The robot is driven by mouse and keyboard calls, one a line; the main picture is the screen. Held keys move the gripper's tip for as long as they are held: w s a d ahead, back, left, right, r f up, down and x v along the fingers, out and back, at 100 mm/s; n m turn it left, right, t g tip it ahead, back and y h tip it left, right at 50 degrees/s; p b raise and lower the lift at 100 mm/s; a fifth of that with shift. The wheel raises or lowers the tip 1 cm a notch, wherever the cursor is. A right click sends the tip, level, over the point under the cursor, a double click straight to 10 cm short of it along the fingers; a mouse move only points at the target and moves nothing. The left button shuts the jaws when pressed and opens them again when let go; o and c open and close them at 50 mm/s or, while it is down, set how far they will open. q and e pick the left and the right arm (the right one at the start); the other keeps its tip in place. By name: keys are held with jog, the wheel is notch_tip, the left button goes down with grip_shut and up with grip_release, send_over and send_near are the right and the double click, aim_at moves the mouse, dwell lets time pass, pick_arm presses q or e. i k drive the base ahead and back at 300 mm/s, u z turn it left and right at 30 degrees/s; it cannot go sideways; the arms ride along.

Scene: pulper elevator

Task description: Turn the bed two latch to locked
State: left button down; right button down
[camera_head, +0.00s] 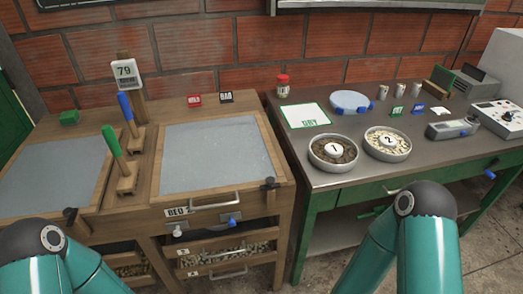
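Two wooden beds with grey tops stand side by side: a left bed (48,178) and a right bed (215,157). The front of the right bed carries a label (177,211) reading "BED"; any number on it is too small to read. Below it are a metal plate with a blue-ended lever (233,221) and a white knob (178,231). A dark clamp-like fitting (268,184) sits at the right bed's front right corner, and another (70,214) at the left bed's front. I cannot tell which fitting is the bed two latch. Both grippers are out of view; only my teal arm links show.
A metal table (340,184) on the right holds two bowls of beans, numbered 1 (334,163) and 2 (387,155). Drawers with beans lie below the right bed.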

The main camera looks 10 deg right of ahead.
aim_at(270, 181)
jog(key=u, duration=1.6)
jog(key=i, duration=0.1)
jog(key=z, duration=2.9)
jog(key=k, duration=1.25)
jog(key=u, duration=1.25)
jog(key=i, duration=1)
jog(key=u, duration=0.1)
